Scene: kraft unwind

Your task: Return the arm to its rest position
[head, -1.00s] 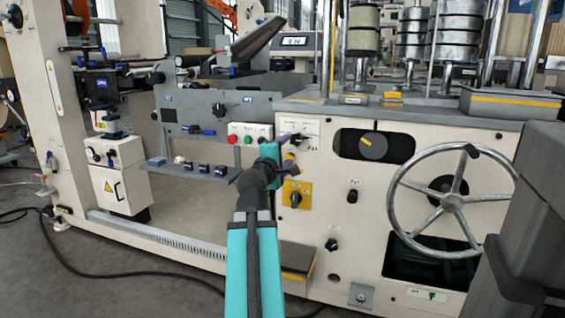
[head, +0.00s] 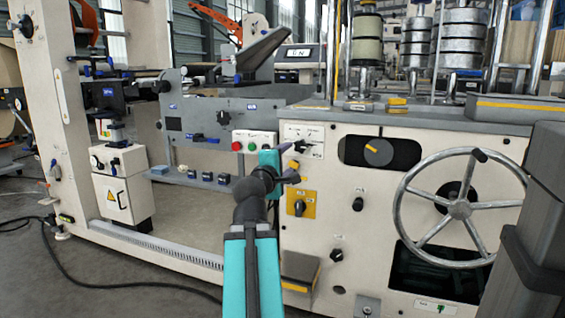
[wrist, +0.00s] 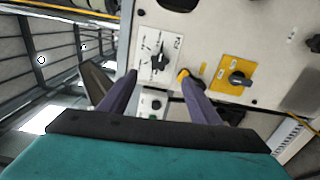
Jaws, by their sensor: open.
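My arm, teal with a black wrist joint, rises from the bottom centre of the head view toward the cream machine front. My gripper (head: 291,164) has two purple fingers, spread apart with nothing between them. In the wrist view the gripper (wrist: 158,76) shows open fingers, with the selector knob (wrist: 159,61) seen beyond the gap. I see no contact with the knob, but the exact distance to the panel is hard to tell.
A yellow-plated switch (head: 300,204) is just below the gripper. A spoked handwheel (head: 459,209) sticks out at right. Red and green buttons (head: 246,146) and a small shelf of blocks (head: 190,178) lie left. A cable (head: 75,272) runs over the open floor at left.

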